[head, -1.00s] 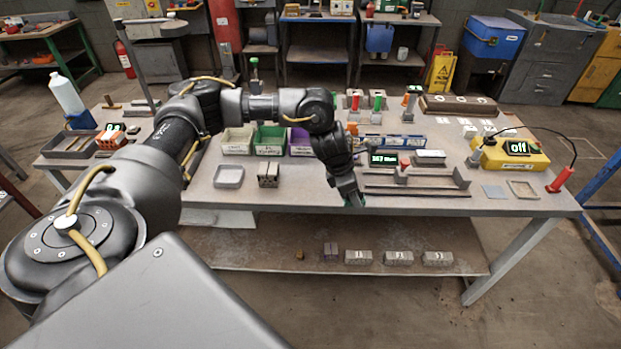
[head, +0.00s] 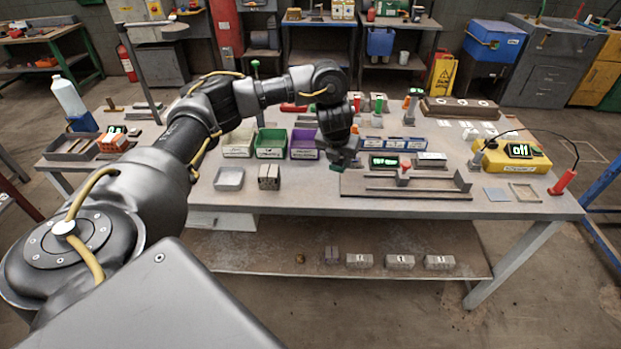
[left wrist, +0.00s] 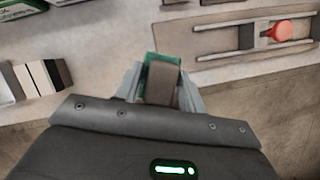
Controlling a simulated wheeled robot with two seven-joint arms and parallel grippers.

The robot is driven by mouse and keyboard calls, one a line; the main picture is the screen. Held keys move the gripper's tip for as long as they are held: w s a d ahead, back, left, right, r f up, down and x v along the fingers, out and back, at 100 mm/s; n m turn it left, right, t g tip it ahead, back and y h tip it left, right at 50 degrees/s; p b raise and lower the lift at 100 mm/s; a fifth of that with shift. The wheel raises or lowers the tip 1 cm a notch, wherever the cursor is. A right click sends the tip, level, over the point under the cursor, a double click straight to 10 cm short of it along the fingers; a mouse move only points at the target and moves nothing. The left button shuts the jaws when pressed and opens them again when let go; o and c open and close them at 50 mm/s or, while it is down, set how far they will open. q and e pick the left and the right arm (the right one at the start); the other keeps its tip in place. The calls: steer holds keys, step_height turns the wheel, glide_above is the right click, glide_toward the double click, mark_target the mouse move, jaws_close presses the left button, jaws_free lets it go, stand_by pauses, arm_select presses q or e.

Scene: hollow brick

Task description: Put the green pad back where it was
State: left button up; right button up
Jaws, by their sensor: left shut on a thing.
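My left gripper (head: 344,161) is shut on the green pad and holds it over the table, left of the long grey slide fixture (head: 405,183). In the left wrist view the green pad (left wrist: 163,59) shows as a green edge with a grey-brown block-like part, between the two fingers (left wrist: 160,88). Only a little green shows at the fingertips in the head view (head: 336,168). I cannot tell whether the pad touches the table. My right gripper is not in view.
Green (head: 270,153) and purple (head: 303,154) bins stand left of the gripper. A shallow grey tray (head: 229,179) and small blocks (head: 269,184) sit in front of them. A lit display (head: 384,161) stands close right. The table's front strip is mostly clear.

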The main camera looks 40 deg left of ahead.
arm_select(q)
steer(key=b, duration=0.2)
glide_toward(312, 182)
steer(key=w+d, duration=0.2)
steer(key=shift+w+r, duration=0.15)
steer(key=shift+w, duration=0.25)
steer(key=shift+s+a+f+p, duration=0.1)
steer(key=shift+a+f+p, duration=0.55)
steer(key=shift+a+f, duration=0.05)
steer(key=shift+s+a+f, duration=0.1)
steer(key=shift+a+f, duration=0.15)
steer(key=shift+f, duration=0.1)
steer(key=f, duration=0.3)
steer(key=shift+s+a+f, duration=0.15)
steer(key=shift+a+f, duration=0.2)
steer(key=shift+f, duration=0.1)
steer(key=shift+f, duration=0.2)
steer(key=o, duration=0.9)
steer(key=shift+o, duration=0.2)
